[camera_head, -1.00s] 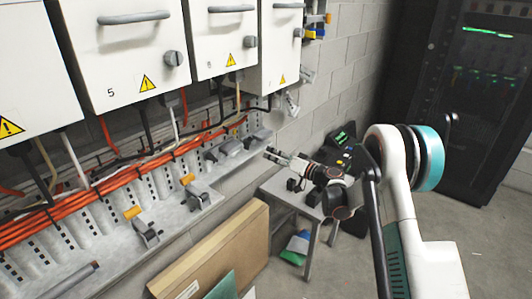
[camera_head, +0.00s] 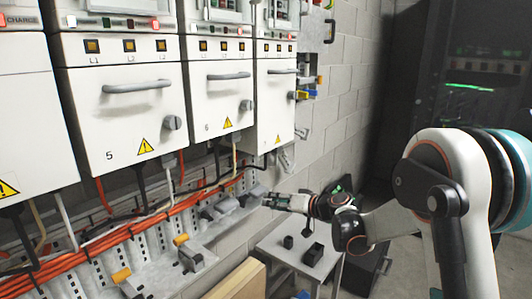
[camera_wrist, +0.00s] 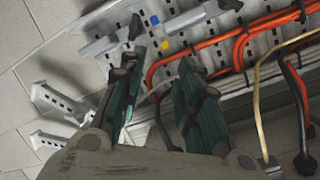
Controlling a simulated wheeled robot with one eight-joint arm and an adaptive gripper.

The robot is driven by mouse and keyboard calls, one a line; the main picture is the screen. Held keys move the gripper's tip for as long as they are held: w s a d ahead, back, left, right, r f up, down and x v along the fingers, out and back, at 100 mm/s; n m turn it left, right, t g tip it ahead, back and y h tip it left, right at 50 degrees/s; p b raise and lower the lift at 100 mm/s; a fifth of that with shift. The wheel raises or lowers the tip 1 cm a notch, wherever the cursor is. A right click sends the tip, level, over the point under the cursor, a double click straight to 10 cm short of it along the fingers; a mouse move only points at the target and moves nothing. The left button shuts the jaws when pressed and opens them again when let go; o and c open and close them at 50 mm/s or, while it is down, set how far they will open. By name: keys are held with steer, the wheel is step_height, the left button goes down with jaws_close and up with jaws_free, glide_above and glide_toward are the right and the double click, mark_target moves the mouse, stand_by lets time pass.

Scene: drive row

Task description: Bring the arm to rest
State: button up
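My gripper (camera_head: 270,201) is in front of the wall at the end of the cable tray, level and pointing left. The wrist view shows its two dark green fingers (camera_wrist: 160,78) spread apart with nothing between them. My white and black arm reaches in from the right, with its large elbow joint close to the camera. Past the fingers, the wrist view shows the perforated grey cable tray (camera_wrist: 225,28) and orange cables (camera_wrist: 240,45). I cannot tell the exact gap between fingers and tray.
White cabinets (camera_head: 125,105) with handles line the left. A small grey table (camera_head: 270,247) below my gripper holds a black block (camera_head: 313,254) and a smaller one (camera_head: 288,242). A cardboard-coloured panel (camera_head: 238,284) leans below the tray. A dark rack (camera_head: 460,75) stands at the right.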

steer(key=s+d+r+g+h, duration=0.1)
steer(key=s+d+r+h, duration=0.15)
steer(key=s, duration=0.45)
steer(key=s+d+r+m+h, duration=0.1)
steer(key=s+d+r, duration=0.15)
steer(key=s, duration=0.55)
steer(key=s+d+r+g+h, duration=0.1)
steer(key=s+d+r+h, duration=0.15)
steer(key=s, duration=0.45)
steer(key=s+d+f+h, duration=0.1)
steer(key=s+d+h, duration=0.1)
steer(key=s, duration=0.5)
steer(key=s+d+f+m+h, duration=0.1)
steer(key=s+d+f, duration=0.1)
steer(key=s+d, duration=0.2)
steer(key=s+d+f+h, duration=0.1)
steer(key=s+d+h, duration=0.1)
steer(key=s, duration=0.8)
steer(key=shift+s+d+f+m+h, duration=0.25)
steer(key=shift+d+f+m+h, duration=0.05)
steer(key=shift+d, duration=0.45)
